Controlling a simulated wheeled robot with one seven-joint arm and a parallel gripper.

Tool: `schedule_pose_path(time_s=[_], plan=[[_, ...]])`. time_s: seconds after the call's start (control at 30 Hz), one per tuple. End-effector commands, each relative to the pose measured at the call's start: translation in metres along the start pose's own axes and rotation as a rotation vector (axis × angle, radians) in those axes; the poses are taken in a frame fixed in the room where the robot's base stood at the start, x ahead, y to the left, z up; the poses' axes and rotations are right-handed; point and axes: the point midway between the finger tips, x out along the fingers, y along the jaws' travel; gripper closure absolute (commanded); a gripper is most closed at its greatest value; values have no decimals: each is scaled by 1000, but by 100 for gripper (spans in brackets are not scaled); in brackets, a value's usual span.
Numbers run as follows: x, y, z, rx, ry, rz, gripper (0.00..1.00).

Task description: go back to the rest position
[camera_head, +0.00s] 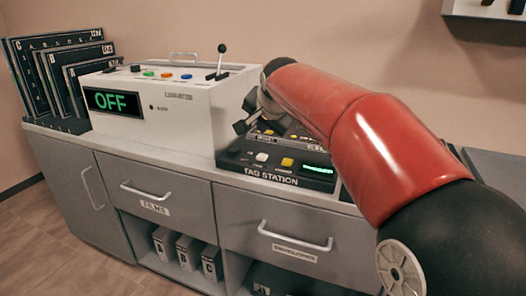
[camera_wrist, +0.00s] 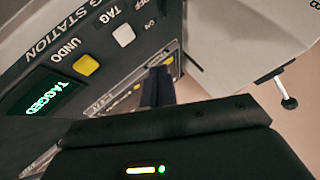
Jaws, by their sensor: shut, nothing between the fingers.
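My gripper (camera_head: 243,124) is small and dark at the end of my red arm in the head view. It hangs over the back left part of the black tag station (camera_head: 262,178), beside the right side of the white box. In the wrist view my gripper's fingers (camera_wrist: 160,84) are together with nothing between them. The station's yellow button marked UNDO (camera_wrist: 86,65) and white button marked TAG (camera_wrist: 124,36) show there. Its small screen (camera_wrist: 50,101) reads TAGGED in green. My arm hides part of the station's right side in the head view.
The white box (camera_head: 195,120) stands left of the station, with a green OFF display (camera_head: 114,101), coloured buttons and an upright lever (camera_head: 221,60). Dark panels (camera_head: 62,75) stand in a rack at far left. Drawers marked FILMS (camera_head: 160,200) and an open shelf are below.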

Motion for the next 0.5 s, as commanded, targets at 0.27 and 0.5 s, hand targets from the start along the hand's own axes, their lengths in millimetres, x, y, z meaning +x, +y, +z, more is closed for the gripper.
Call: schedule_pose_path(time_s=[0.27, 0.5], plan=[[-65, 95, 24, -134, -32, 84, 100], [-130, 222, 109, -356, -115, 192, 100]])
